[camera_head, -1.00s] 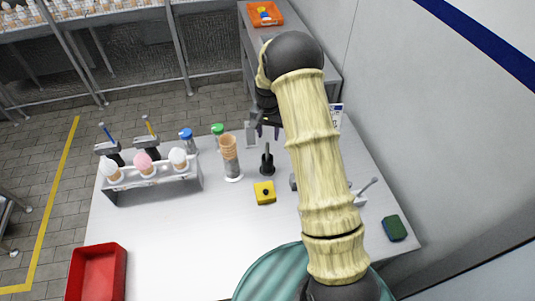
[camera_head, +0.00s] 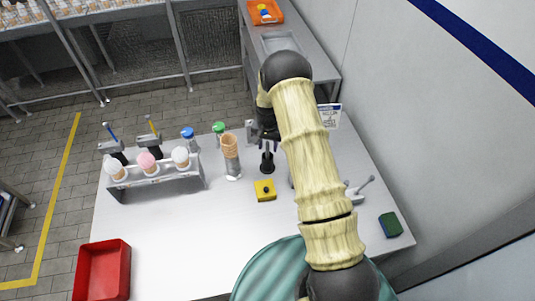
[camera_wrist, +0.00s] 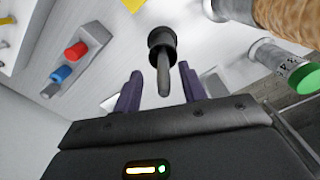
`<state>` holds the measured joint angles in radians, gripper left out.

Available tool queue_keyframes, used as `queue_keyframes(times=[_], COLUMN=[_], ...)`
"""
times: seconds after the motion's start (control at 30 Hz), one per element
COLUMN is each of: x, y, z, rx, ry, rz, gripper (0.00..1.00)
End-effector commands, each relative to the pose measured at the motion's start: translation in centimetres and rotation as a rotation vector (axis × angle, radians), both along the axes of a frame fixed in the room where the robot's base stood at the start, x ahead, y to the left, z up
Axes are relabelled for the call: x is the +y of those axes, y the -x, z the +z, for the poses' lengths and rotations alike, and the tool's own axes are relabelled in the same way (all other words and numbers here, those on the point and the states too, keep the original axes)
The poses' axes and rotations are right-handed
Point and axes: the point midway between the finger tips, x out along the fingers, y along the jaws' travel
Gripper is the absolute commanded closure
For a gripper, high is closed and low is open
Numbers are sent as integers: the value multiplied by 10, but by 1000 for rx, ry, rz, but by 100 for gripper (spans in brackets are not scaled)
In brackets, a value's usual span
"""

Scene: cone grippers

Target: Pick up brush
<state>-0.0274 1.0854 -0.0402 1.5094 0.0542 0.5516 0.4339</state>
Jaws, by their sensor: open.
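What looks like the brush (camera_head: 267,162) stands upright on the white table, with a dark, wide base and a thin handle pointing up. It also shows in the wrist view (camera_wrist: 162,45), its handle reaching toward the gap between my fingers. My gripper (camera_wrist: 160,82) is open, with one purple finger on each side of the handle's end. No contact shows. In the head view my gripper (camera_head: 265,134) is just above and behind the brush, partly hidden by my arm.
A yellow block (camera_head: 265,190) sits just in front of the brush. Stacked cones (camera_head: 230,148), a green-capped jar (camera_head: 220,128) and a blue-capped jar (camera_head: 188,134) stand to its left. A cone rack (camera_head: 155,182) is farther left. A red tray (camera_head: 103,270) is at front left.

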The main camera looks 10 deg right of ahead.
Motion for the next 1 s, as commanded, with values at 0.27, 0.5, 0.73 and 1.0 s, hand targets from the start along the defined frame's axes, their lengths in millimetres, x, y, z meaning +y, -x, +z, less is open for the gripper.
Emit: queue_keyframes(times=[0.27, 0.5, 0.73, 1.0], x=[1, 1, 1, 1], y=[-5, -5, -5, -5], z=[-27, -42, -42, -42], rx=[4, 0, 0, 0], ry=[0, 0, 0, 0], rz=[-1, 0, 0, 0], gripper=[58, 58, 58, 62])
